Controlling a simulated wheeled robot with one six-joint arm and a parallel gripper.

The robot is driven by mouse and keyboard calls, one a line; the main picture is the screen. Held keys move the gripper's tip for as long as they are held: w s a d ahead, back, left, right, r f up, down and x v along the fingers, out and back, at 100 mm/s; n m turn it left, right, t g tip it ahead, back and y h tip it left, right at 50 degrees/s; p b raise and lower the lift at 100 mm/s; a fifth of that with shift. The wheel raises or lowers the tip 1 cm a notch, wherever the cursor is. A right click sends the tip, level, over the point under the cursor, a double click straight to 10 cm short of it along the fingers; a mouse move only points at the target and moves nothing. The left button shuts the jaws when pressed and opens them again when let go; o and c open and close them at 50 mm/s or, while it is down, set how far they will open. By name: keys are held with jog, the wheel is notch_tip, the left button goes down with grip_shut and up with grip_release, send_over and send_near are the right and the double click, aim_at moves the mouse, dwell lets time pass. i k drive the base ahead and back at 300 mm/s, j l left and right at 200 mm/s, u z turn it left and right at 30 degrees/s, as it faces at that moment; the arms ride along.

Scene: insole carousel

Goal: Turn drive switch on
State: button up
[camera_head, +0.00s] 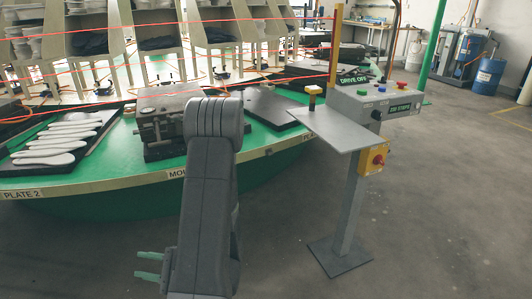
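A grey control box (374,104) stands on a post at the right. A sign on it (353,79) reads "DRIVE OFF". Small coloured buttons sit on its top and a black knob (376,115) on its front. Below, a yellow box (374,159) with a red rotary knob (378,160) is fixed to the post. I cannot tell for sure which of these is the drive switch. My gripper (142,265) is low at the left of my arm, far from the post. Its two green fingers are apart with nothing seen between them; its body is partly hidden by my arm.
The green carousel table (104,172) fills the left and carries insoles and a mould. The floor right of the post (455,200) is clear.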

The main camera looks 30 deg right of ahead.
aim_at(377, 160)
jog(key=l+z, duration=0.25)
jog(key=z, duration=0.15)
jog(key=i+l+z, duration=0.1)
jog(key=z, duration=0.3)
jog(key=i+l+z, duration=0.1)
jog(key=l+z, duration=0.3)
jog(key=i+z, duration=0.1)
jog(key=z, duration=0.3)
jog(key=i+l+z, duration=0.3)
jog(key=i+l, duration=0.6)
jog(key=i, duration=0.15)
